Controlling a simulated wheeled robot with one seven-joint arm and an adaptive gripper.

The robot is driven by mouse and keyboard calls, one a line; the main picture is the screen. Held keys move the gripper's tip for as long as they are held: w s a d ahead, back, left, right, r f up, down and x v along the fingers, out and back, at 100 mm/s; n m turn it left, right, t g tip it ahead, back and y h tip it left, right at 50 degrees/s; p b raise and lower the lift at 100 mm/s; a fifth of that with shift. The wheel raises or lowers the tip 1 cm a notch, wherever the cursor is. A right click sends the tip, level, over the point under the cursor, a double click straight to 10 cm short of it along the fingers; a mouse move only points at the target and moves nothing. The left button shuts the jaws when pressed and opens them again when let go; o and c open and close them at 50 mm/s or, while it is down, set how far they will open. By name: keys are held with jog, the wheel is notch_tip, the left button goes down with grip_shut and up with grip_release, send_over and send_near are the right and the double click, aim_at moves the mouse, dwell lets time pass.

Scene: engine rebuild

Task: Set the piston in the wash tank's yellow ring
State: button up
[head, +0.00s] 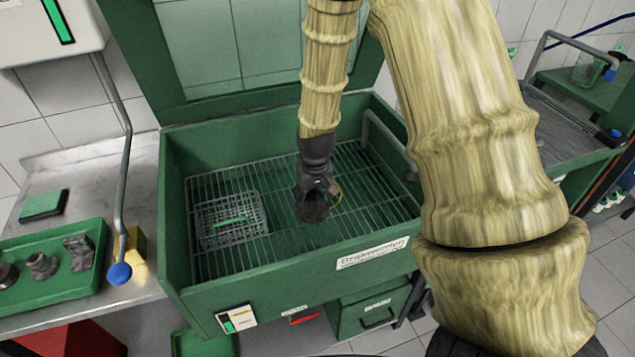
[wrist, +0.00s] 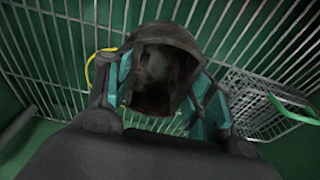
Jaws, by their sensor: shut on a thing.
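My gripper (head: 315,188) reaches down into the green wash tank (head: 265,300). It is shut on the dark, dirty piston (head: 312,208), which also shows between the teal-padded fingers in the wrist view (wrist: 160,72). The piston's hollow end faces the wrist camera. In the wrist view the ring (wrist: 92,66) curves out to the left of the piston, with the rest hidden. I cannot tell whether the piston touches the rack or stands inside the ring.
A wire basket (head: 228,238) with a green handle stands on the tank's rack at the left. The tank walls and a grey pipe (head: 385,140) at the back right surround the gripper. A green tray (head: 88,278) with dark parts lies on the left bench.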

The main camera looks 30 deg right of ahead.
jog(key=w+d, duration=0.2)
jog(key=w, duration=0.1)
jog(key=w+d+p, duration=0.1)
jog(key=w+d, duration=0.2)
jog(key=w+d+f+p, duration=0.1)
jog(key=w+d, duration=0.1)
jog(key=w, duration=0.1)
jog(key=shift+d+f, duration=0.1)
jog(key=shift+d, duration=0.25)
jog(key=shift+f+p, duration=0.7)
jog(key=shift+f, duration=1)
jog(key=shift+f, duration=0.1)
jog(key=o, duration=1.3)
jog(key=shift+o, duration=0.2)
notch_tip(320, 180, up, 12)
jog(key=s+b, duration=0.2)
jog(key=shift+a, duration=0.25)
jog(key=shift+w, duration=0.1)
